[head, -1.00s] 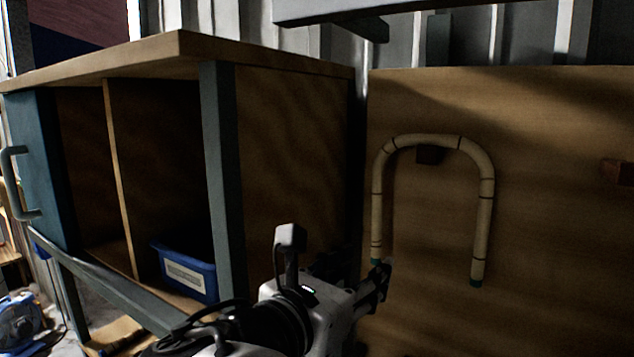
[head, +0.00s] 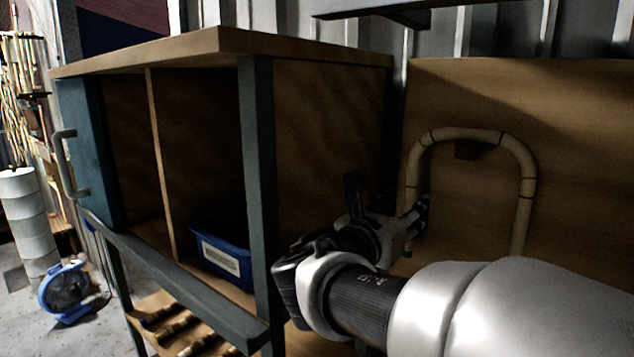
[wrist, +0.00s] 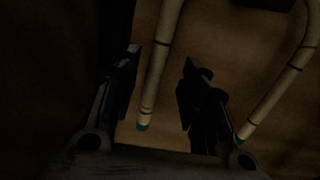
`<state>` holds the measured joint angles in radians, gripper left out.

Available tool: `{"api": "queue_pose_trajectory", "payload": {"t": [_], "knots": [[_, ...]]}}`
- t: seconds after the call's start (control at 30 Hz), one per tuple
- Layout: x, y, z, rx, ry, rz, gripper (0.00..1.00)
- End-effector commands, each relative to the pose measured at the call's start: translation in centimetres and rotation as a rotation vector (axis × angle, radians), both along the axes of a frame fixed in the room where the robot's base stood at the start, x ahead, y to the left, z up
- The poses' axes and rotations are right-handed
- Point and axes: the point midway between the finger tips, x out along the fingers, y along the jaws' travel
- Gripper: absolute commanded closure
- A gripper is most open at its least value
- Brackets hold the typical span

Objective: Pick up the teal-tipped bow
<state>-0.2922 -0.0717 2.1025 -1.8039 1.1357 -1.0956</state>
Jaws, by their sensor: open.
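The bow (head: 470,133) is a pale rattan U turned upside down with dark bands. It hangs on a dark peg (head: 467,149) on the upright wooden panel. Its lower right part is hidden behind my arm in the head view. In the wrist view both teal tips show, at the left leg (wrist: 155,80) and at the right leg (wrist: 285,82). My gripper (head: 418,215) is open by the left leg's lower end. In the wrist view the left leg appears between the two fingers (wrist: 162,60), with no clear contact. The right leg appears outside the right finger.
A wooden cabinet (head: 325,140) with a teal frame stands close left of my gripper. A blue labelled bin (head: 222,258) sits inside it, and banded rods (head: 165,322) lie on the shelf below. A blue fan (head: 68,290) stands on the floor at far left.

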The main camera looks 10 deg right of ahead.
Motion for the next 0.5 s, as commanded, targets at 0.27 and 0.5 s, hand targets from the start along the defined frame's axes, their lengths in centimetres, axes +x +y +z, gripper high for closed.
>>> {"api": "queue_pose_trajectory", "payload": {"t": [0.27,0.5], "knots": [[2.9,-2.8,-0.1,0.000,0.003,-0.002,0.59],[3.4,-3.2,-0.1,0.000,0.000,0.001,0.59]]}}
